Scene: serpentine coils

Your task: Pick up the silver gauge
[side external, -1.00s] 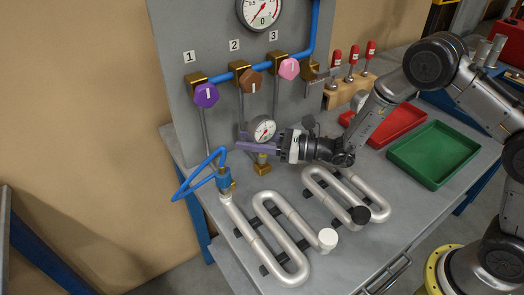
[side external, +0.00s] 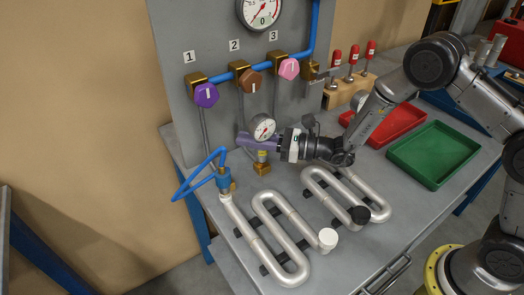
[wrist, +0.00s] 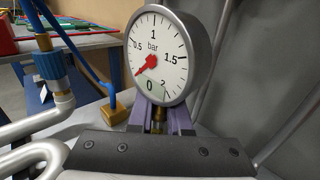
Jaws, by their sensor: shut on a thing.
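The silver gauge (side external: 263,127) has a round white dial and a silver rim. It stands roughly upright in front of the grey panel, and its dial fills the middle of the wrist view (wrist: 158,52). My gripper (side external: 258,145) reaches in from the right with its purple fingers. The fingers (wrist: 160,120) are shut on the gauge's brass stem, just below the dial. A brass fitting (side external: 262,169) is on the bench below the gauge. I cannot tell whether the stem still touches it.
Silver serpentine coils (side external: 290,235) with white and black caps lie in front. A blue connector with hose (side external: 223,178) is left of the gauge. Purple, brown and pink valve knobs (side external: 206,95) are above. Red and green trays (side external: 433,155) lie to the right.

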